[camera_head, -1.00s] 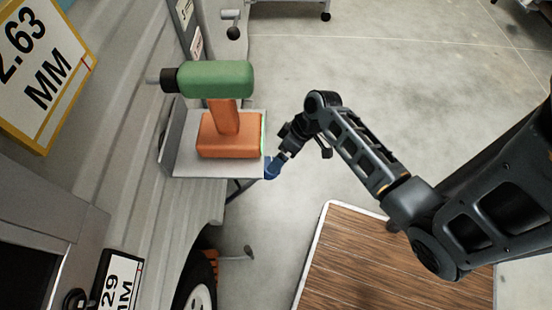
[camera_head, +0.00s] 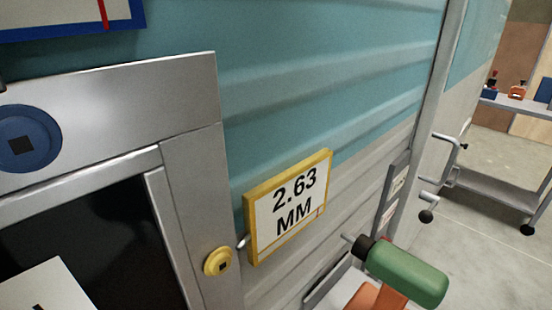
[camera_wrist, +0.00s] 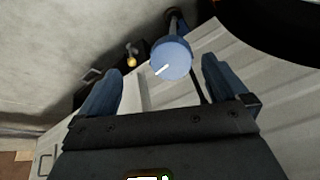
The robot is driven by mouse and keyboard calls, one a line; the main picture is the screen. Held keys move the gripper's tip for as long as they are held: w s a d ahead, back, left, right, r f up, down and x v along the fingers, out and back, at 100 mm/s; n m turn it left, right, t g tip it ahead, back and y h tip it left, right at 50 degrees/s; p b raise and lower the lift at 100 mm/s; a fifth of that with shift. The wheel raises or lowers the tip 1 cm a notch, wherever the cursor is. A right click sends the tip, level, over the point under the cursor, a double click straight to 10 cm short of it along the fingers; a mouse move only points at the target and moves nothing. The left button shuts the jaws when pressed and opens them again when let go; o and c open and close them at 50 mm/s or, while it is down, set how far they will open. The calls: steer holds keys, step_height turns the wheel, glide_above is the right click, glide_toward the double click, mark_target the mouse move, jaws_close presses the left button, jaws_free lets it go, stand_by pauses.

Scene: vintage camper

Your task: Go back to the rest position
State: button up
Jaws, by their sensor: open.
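My gripper (camera_wrist: 160,66) shows in the wrist view with its two blue fingers spread apart. Nothing is pinched between them. A round light-blue disc with a white line (camera_wrist: 172,60) lies ahead of the fingers, in line with the gap; I cannot tell how far off it is. The pale ribbed camper wall (camera_wrist: 205,85) lies behind, on the right side of that view. In the head view neither my arm nor my gripper shows, so the arm's overall pose is hidden.
The head view shows the teal and grey camper wall (camera_head: 340,60), a yellow-framed 2.63 MM sign (camera_head: 290,205) and a green and orange drill (camera_head: 408,272) at the lower right. A shelved cart (camera_head: 495,190) stands at far right. Grey floor (camera_head: 480,260) is clear there.

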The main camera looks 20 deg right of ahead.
steer(key=s+a+r+t+p, duration=0.1)
steer(key=s+a+r+t, duration=0.2)
steer(key=a+r, duration=0.3)
steer(key=s+a+r+t+p, duration=0.1)
steer(key=s+a+r+t, duration=0.3)
steer(key=r, duration=1.2)
steer(key=s+a+r+n+t+h+p, duration=0.1)
steer(key=s+a+r+t, duration=0.2)
steer(key=a+r, duration=0.6)
step_height(320, 180, up, 2)
steer(key=shift+s+r+p, duration=0.2)
steer(key=shift+s+p, duration=0.1)
steer(key=shift+s, duration=0.05)
steer(key=shift+a, duration=0.1)
